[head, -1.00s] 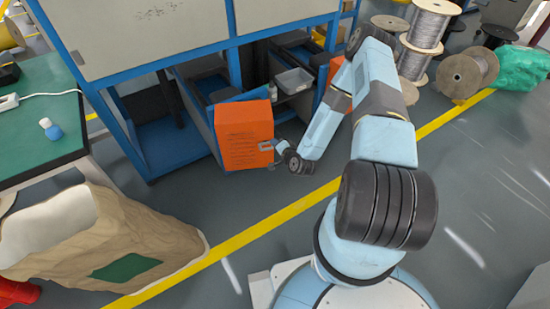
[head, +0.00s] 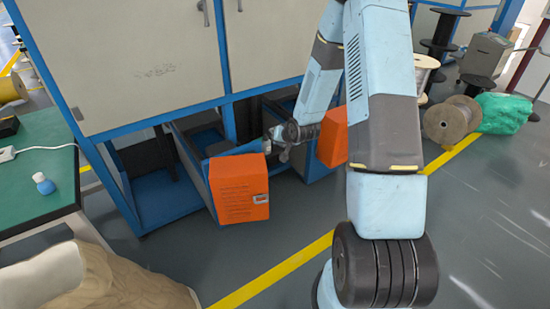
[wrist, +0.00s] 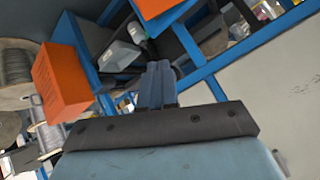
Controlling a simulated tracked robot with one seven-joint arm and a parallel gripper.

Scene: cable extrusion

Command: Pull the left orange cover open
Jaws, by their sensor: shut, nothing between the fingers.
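The left orange cover (head: 238,188) is the front of a blue pull-out unit and stands out from the blue-framed cabinet. Its small grey handle (head: 261,198) is at its right edge. My gripper (head: 283,156) is shut and empty, above and right of this cover, apart from the handle. The right orange cover (head: 332,137) is partly hidden by my arm. In the wrist view my shut fingers (wrist: 158,84) point over the blue-framed open compartments. Two orange panels show there, at left and top; I cannot tell which is which.
The beige-doored cabinet (head: 150,60) rises behind. A wooden spool (head: 452,122) and green bundle (head: 502,112) are at right. Floor in front is clear.

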